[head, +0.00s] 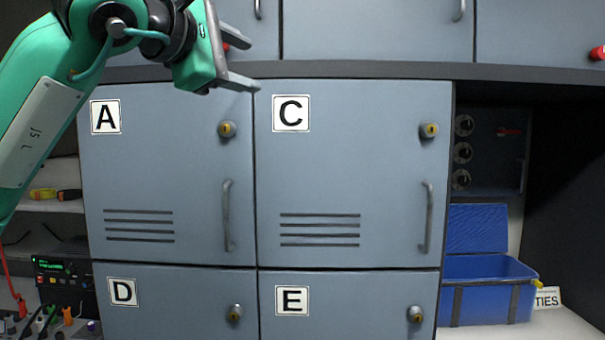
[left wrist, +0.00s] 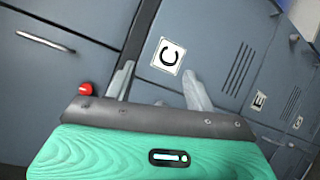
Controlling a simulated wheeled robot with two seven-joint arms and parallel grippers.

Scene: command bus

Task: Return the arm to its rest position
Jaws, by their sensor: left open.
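My left arm (head: 40,120) is green and comes in from the left in the head view, raised in front of the lockers. Its gripper (head: 243,62) is open and empty, in front of the top of locker doors A (head: 160,165) and C (head: 350,165) and the cabinets above. In the left wrist view the two fingers of the gripper (left wrist: 158,85) are apart with nothing between them, and the C label (left wrist: 168,57) shows beyond them. My right gripper is in neither view.
Doors D (head: 175,300) and E (head: 345,300) are below, all shut. An open blue box (head: 485,290) stands in the right niche beside a TIES label (head: 547,297). Electronic gear (head: 62,275) and cables are at lower left. A dark ledge (head: 350,71) runs above the doors.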

